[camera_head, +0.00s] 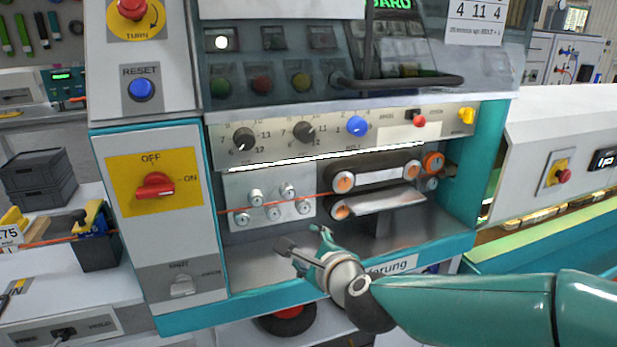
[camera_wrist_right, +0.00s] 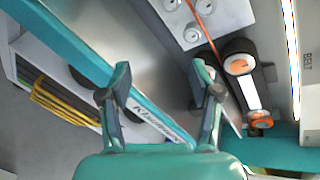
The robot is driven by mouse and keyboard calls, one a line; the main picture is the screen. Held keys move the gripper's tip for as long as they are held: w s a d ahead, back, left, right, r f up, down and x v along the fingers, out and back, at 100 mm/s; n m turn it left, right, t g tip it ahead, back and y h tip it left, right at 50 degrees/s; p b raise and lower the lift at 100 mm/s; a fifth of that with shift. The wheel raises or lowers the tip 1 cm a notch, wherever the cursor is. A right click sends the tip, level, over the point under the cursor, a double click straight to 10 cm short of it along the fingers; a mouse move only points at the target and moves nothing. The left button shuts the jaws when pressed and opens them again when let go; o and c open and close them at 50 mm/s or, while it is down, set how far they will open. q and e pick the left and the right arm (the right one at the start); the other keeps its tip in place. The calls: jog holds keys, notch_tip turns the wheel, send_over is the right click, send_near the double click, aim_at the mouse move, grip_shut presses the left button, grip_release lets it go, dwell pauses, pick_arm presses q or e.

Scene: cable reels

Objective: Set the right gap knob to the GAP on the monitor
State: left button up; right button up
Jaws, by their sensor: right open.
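Two black gap knobs sit on the grey panel: the left gap knob (camera_head: 243,139) and the right gap knob (camera_head: 304,131), with printed scales around them. Their exact settings are too small to read surely. Only the lower edge of the monitor (camera_head: 392,4) shows, with part of a green word; no GAP value is readable. My right gripper (camera_head: 303,240) is open and empty, below the panel in front of the machine's recess, apart from both knobs. In the right wrist view its two fingers (camera_wrist_right: 162,82) are spread. My left gripper is out of view.
A blue knob (camera_head: 357,126) is right of the gap knobs. Below are small rollers (camera_head: 271,208), an orange cable (camera_head: 325,194) and a belt unit (camera_head: 385,172). A dark handle bar (camera_head: 405,84) juts out above. A card (camera_head: 478,10) reads 4 11 4.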

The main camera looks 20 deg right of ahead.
notch_tip(320, 180, up, 8)
jog(key=s+m+t, duration=0.2)
jog(key=m, duration=0.2)
jog(key=m+t+b, duration=0.2)
jog(key=m, duration=0.5)
send_near(307, 136)
jog(key=w, duration=0.9)
jog(key=shift+w+a+f+p, duration=0.15)
jog(key=shift+a+p, duration=0.1)
jog(key=shift+p, duration=0.15)
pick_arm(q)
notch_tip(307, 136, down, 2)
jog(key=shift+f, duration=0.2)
pick_arm(e)
jog(key=c, duration=1.1)
jog(key=shift+c, duration=0.2)
